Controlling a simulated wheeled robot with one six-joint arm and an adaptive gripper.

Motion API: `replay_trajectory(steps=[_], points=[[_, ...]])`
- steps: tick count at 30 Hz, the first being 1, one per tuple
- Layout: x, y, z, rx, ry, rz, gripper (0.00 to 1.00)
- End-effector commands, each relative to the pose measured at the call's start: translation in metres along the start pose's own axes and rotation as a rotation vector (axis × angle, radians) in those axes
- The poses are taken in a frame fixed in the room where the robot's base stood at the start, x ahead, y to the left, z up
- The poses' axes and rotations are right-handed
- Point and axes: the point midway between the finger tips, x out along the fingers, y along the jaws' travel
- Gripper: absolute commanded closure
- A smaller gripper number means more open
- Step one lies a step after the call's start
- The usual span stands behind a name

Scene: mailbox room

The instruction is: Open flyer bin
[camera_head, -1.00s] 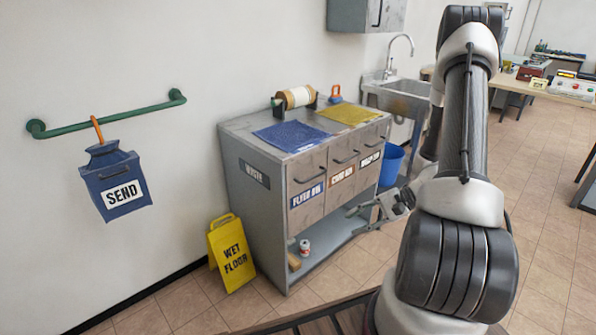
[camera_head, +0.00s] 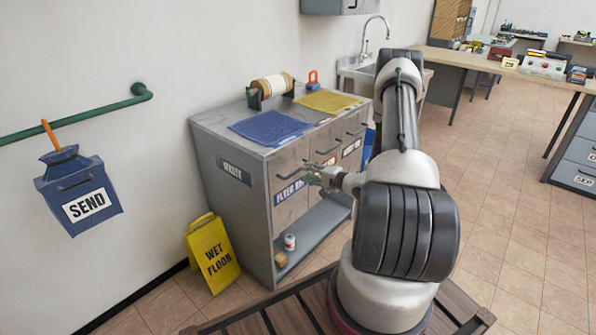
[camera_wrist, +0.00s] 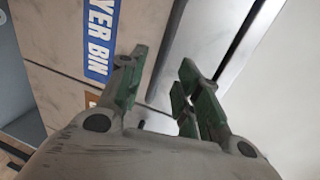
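The flyer bin (camera_head: 290,203) is the left of the bins in the front of the grey cabinet, with a blue label and a dark bar handle (camera_head: 291,174) near its top. Its front looks flush with the cabinet, so it appears shut. My gripper (camera_head: 314,172) is in front of the bin's upper right part, close to the handle. The label (camera_wrist: 98,40) shows beside the left finger. I cannot tell whether the fingers touch the handle.
The cabinet top (camera_head: 222,122) carries a blue mat (camera_head: 270,128), a yellow mat (camera_head: 327,102) and a roll (camera_head: 272,86). A can (camera_head: 290,241) stands on the lower shelf. A yellow wet floor sign (camera_head: 213,255) leans at the cabinet's left. Tiled floor at right is clear.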

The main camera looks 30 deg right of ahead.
Motion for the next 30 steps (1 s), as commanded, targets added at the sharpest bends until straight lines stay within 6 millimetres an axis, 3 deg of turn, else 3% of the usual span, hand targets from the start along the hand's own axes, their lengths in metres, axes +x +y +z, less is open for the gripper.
replay_trajectory(steps=[3, 9, 19, 20, 25, 30], points=[[0.022, 0.0, 0.001, 0.0, -0.004, 0.0, 0.66], [0.047, 0.0, 0.001, 0.002, -0.002, 0.0, 0.66], [0.053, 0.0, 0.001, 0.003, -0.002, 0.001, 0.66], [0.053, 0.0, 0.001, 0.003, -0.002, 0.001, 0.68], [0.052, 0.0, 0.001, 0.003, -0.002, 0.001, 0.99], [0.052, 0.0, 0.001, 0.003, -0.002, 0.001, 1.0]])
